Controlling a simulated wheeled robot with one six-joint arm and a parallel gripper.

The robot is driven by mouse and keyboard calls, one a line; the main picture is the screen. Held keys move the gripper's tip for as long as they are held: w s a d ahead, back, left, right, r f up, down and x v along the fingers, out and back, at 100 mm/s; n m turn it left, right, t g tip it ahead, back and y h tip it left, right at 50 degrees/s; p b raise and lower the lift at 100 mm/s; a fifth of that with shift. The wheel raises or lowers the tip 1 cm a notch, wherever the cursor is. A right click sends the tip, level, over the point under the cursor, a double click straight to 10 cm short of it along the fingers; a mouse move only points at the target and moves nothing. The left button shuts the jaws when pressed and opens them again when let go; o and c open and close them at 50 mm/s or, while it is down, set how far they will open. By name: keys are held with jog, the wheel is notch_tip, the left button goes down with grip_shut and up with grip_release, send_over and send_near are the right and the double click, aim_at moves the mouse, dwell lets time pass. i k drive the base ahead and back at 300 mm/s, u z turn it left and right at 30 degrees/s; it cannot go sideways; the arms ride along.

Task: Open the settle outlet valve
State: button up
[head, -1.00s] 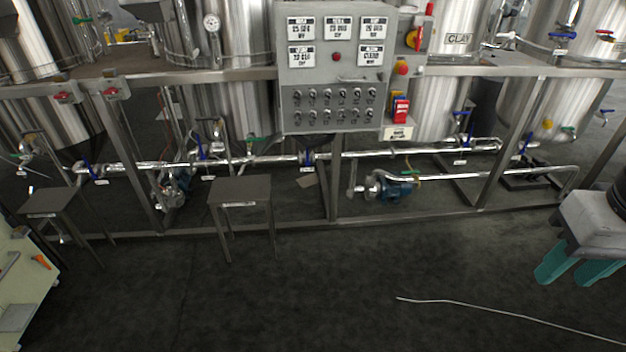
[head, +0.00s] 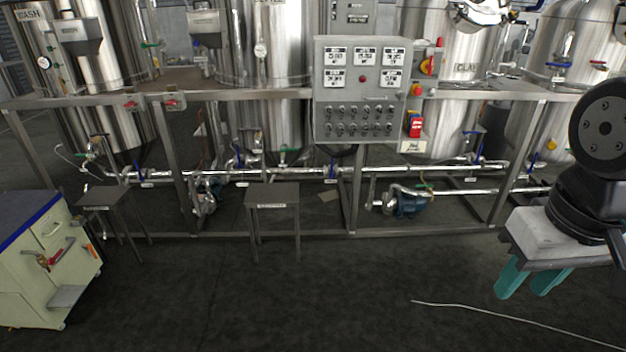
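The settle tank (head: 265,60) appears to be the middle steel tank; its nameplate is cut off at the top edge. Small white tags hang near the valves, too small to read, so I cannot tell which is the settle outlet valve. My gripper (head: 530,281) is at the lower right, well in front of the frame and far from these valves. Its two teal fingers point down, slightly apart, with nothing between them.
A steel frame (head: 200,94) and a control panel (head: 360,88) stand before the tanks. Two small stands, left (head: 103,197) and middle (head: 272,196), are in front. A cabinet (head: 45,260) is at lower left. A thin cable (head: 480,310) lies on otherwise clear floor.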

aim_at(238, 155)
jog(key=u, duration=0.05)
jog(key=i, duration=1.65)
jog(key=u, duration=2.05)
jog(key=i, duration=2.25)
jog(key=z, duration=1.55)
